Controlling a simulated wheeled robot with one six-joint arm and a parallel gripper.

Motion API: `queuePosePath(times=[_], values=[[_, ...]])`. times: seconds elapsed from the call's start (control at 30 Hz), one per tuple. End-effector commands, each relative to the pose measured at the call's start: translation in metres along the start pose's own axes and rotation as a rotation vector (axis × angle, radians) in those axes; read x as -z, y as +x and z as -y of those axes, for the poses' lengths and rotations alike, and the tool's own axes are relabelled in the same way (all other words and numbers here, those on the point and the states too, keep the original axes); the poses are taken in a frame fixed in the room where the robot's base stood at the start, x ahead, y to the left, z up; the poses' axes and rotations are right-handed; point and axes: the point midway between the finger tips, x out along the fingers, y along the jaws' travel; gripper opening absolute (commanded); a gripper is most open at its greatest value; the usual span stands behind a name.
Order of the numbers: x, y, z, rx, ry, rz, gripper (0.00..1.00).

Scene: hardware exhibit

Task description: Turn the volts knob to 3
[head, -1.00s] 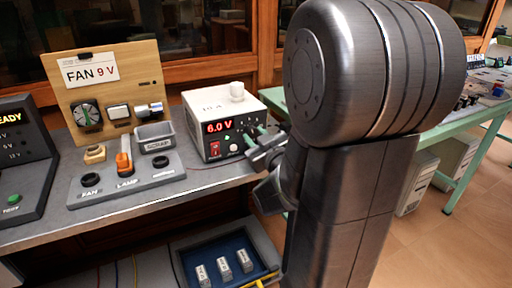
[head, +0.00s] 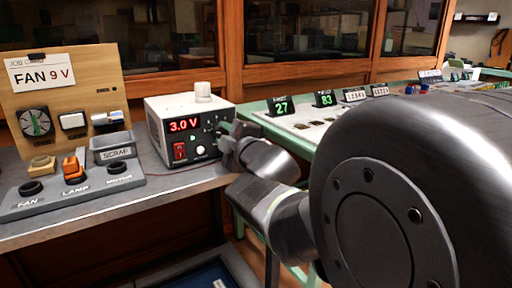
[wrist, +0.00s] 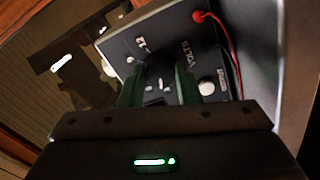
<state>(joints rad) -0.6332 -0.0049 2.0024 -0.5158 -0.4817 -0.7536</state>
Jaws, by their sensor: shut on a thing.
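The power supply (head: 185,112) is a white box with a dark front panel on the grey bench. Its red display (head: 185,125) reads 3.0 V. My gripper (head: 226,133) is at the right part of that panel, and its green fingers are shut on the volts knob. In the wrist view my gripper (wrist: 158,88) has one finger on each side of the dark volts knob (wrist: 160,72), which is shadowed and mostly hidden. The label VOLTS and a 12 mark show beside it. The knob's pointer cannot be made out.
A red switch (head: 179,152) and a white round button (head: 200,151) are on the same panel. A red lead (wrist: 222,30) is plugged in near the knob. A fan and lamp board (head: 75,185) with a FAN 9 V card (head: 42,72) stands left. A green table (head: 262,117) is right.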

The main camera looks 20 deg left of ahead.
Motion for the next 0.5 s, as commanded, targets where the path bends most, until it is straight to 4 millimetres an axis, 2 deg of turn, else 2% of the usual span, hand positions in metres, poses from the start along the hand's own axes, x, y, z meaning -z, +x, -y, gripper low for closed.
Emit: queuePosePath(times=[0.2, 0.5], values=[[-0.0007, 0.0, 0.0013, -0.002, -0.116, -0.001, 0.07], [0.0, 0.0002, 0.0, 0.0, -0.186, -0.001, 0.07]])
